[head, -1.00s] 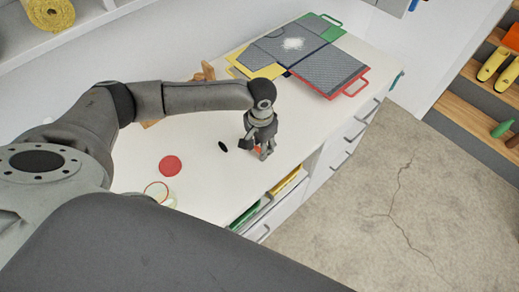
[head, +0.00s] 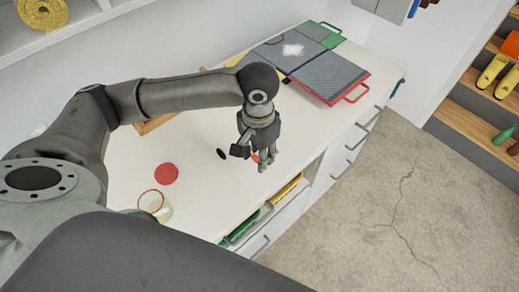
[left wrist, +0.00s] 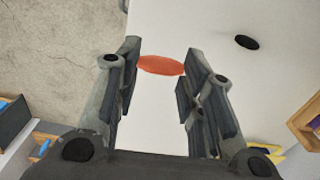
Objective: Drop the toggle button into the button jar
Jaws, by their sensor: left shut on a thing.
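My left gripper (head: 264,163) points down over the white counter. It is shut on a flat orange-red oval piece (left wrist: 162,65), which spans the gap between its fingertips in the left wrist view; I cannot tell for sure that this is the toggle button. A little of the piece shows beside the fingers in the head view (head: 255,157). A see-through round jar with a red rim (head: 151,200) stands on the counter to the lower left of the gripper, partly cut off by my own body. My right gripper is not in view.
A small black oval (head: 221,153) and a flat red disc (head: 168,173) lie on the counter left of the gripper. Grey panels with coloured edges (head: 328,76) lie at the counter's far end. Open drawers (head: 285,192) show along the front edge.

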